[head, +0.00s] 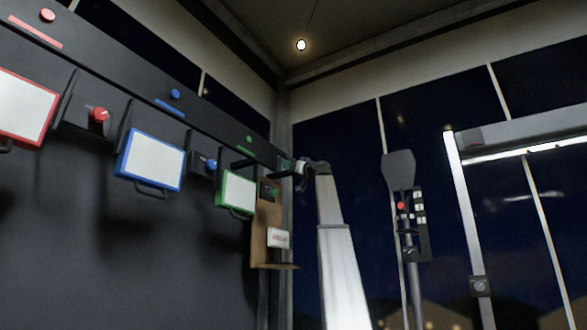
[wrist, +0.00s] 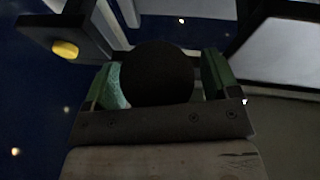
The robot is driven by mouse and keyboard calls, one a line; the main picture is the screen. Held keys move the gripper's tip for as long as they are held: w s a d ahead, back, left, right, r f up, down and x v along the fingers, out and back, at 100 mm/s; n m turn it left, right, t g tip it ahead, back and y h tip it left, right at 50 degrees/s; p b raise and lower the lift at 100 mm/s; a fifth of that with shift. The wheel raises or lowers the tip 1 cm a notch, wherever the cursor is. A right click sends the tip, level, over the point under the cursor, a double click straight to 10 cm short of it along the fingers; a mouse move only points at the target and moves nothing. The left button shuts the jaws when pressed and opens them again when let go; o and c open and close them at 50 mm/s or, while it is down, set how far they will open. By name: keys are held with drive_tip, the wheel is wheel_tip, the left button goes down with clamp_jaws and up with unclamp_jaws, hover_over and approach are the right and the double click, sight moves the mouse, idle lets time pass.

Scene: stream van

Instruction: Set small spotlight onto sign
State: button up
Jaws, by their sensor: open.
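A small white sign with red marks (head: 278,238) is on a brown board (head: 268,210) at the corner end of the dark wall in the head view. I cannot tell for sure which thing is the small spotlight. My gripper is near the wall's corner end in the head view (head: 298,172), small, dark and above the sign. In the wrist view its two green fingers (wrist: 160,85) stand apart, so it is open. A dark round shape (wrist: 158,75) shows between the fingers; I cannot tell whether it is held or part of the gripper.
Red (head: 25,105), blue (head: 150,160) and green (head: 237,193) framed white panels hang along the dark wall, with red (head: 99,114) and blue (head: 210,164) knobs between. A paddle-shaped device on a pole (head: 398,172) and a lit frame (head: 520,140) stand right.

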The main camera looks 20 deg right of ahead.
drive_tip(key=c, duration=0.9)
